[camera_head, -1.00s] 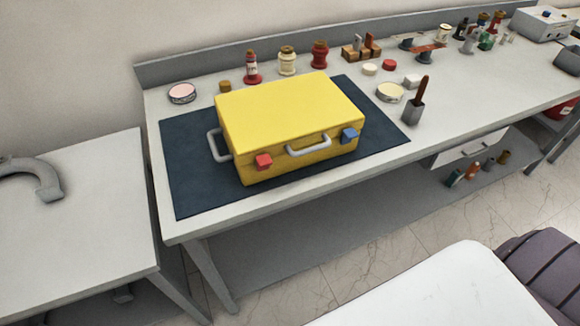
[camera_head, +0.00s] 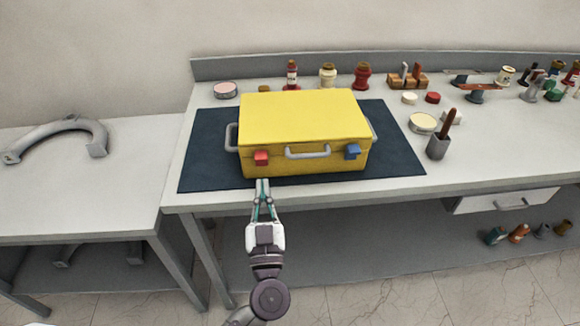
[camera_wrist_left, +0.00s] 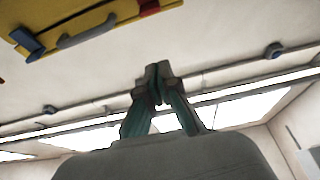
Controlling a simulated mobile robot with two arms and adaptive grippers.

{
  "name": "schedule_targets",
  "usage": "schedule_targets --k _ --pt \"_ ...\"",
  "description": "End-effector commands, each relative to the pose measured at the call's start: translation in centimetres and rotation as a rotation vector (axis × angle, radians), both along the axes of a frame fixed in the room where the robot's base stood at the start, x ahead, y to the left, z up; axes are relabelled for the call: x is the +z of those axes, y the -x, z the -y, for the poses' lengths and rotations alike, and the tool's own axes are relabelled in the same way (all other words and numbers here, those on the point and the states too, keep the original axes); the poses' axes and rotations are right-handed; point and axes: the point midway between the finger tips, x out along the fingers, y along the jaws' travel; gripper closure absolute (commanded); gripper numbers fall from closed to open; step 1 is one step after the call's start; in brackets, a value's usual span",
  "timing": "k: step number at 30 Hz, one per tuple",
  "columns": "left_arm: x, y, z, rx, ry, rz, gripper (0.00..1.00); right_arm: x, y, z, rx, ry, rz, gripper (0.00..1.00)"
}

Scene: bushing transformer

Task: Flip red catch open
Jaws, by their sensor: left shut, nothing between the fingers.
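A yellow case (camera_head: 300,118) with its lid shut lies on a dark blue mat (camera_head: 398,150) on the workbench. The red catch (camera_head: 261,158) is at the left of its front face, a blue catch (camera_head: 352,151) at the right, and a grey handle (camera_head: 307,153) between them. My left gripper (camera_head: 262,182) is shut and empty, just below and in front of the red catch, apart from it. In the left wrist view the shut fingertips (camera_wrist_left: 157,68) point up towards the case (camera_wrist_left: 75,28), with part of the red catch (camera_wrist_left: 148,8) at the top edge. My right gripper is out of view.
Bottles and small jars (camera_head: 328,75) stand along the back of the bench. A round tin (camera_head: 423,123) and a grey holder with a brown-handled tool (camera_head: 438,147) stand right of the case. A side table (camera_head: 80,190) with a grey curved part is at the left.

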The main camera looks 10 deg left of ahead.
Motion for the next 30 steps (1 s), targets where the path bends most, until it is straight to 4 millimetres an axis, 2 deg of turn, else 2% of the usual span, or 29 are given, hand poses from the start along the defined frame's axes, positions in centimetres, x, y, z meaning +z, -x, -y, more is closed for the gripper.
schedule_targets --k 9,14,17,28,30 --pt "0.2 0.0 -0.1 0.003 0.002 0.002 1.00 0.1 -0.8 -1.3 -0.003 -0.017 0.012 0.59" --pt "0.6 -0.8 -0.3 0.002 0.001 0.002 1.00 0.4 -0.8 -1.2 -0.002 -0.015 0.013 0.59" --pt "1.3 -2.2 -0.7 0.002 0.001 0.004 1.00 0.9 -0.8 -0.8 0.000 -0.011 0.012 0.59" --pt "3.9 -9.3 -2.7 0.003 -0.001 0.004 1.00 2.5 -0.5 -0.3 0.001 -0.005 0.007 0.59" --pt "2.0 -9.2 -2.7 0.001 -0.005 -0.005 1.00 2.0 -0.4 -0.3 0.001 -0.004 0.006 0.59"
